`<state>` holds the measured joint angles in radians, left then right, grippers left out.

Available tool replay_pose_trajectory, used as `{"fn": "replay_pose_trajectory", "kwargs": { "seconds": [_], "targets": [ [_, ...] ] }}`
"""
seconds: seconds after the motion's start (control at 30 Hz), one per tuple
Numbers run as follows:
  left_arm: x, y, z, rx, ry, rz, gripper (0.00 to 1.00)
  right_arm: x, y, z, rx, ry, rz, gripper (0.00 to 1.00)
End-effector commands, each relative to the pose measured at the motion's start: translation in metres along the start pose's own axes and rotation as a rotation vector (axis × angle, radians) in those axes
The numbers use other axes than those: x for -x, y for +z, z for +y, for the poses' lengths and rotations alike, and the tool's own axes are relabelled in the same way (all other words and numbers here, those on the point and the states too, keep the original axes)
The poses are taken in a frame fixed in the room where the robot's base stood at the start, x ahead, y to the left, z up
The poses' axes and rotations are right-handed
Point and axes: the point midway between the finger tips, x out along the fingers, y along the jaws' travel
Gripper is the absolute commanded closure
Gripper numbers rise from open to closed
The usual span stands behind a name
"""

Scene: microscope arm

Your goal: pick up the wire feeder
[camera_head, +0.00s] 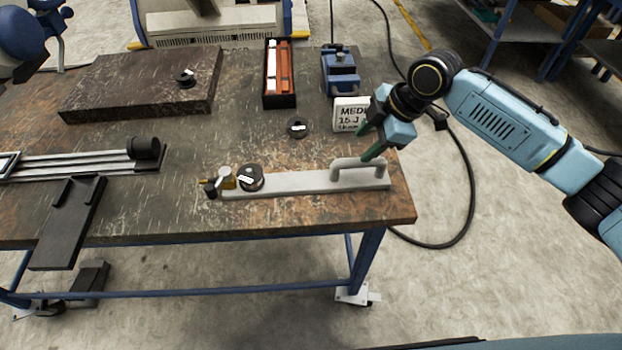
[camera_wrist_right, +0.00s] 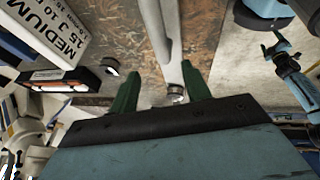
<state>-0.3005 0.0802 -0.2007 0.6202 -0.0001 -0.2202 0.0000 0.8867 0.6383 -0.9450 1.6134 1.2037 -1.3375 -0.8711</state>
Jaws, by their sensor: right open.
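What I take to be the wire feeder is a long pale grey bar (camera_head: 300,183) along the table's front right edge. A raised handle (camera_head: 358,163) stands at its right end; a black spool (camera_head: 250,178) and brass-coloured fittings (camera_head: 226,179) are at its left end. My right gripper (camera_head: 364,146), with green fingers, is open and empty just above the handle. In the right wrist view, a grey bar (camera_wrist_right: 156,30) runs up from the space between the open fingers (camera_wrist_right: 158,74). Contact cannot be told. My left gripper is not in view.
A white label box (camera_head: 350,116) and a blue device (camera_head: 340,72) stand behind the gripper. A black tray with red boxes (camera_head: 280,75) and a dark slab (camera_head: 145,82) are farther back. A black cable (camera_head: 468,200) hangs right of the table. Bare tabletop (camera_head: 230,145) lies behind the bar.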

Motion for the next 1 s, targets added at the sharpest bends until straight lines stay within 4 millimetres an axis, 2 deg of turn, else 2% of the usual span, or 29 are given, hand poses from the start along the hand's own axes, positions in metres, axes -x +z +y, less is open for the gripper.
{"fn": "replay_pose_trajectory", "kwargs": {
  "seconds": [0.1,0.37,0.63,0.77,1.0],
  "targets": [
    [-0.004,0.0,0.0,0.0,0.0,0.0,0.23,-0.024,0.0,-0.001,0.0,-0.001,0.0,0.52],
    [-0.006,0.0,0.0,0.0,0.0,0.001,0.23,-0.045,0.001,-0.001,0.001,0.0,-0.001,0.52],
    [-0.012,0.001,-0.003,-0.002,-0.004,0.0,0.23,-0.083,0.004,-0.004,0.0,0.0,-0.001,0.52],
    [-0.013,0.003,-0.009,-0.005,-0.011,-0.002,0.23,-0.092,0.004,-0.004,0.0,0.002,-0.001,0.52],
    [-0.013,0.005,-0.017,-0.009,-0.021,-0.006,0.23,-0.092,0.004,-0.004,0.0,0.002,-0.001,0.54]
  ]
}}
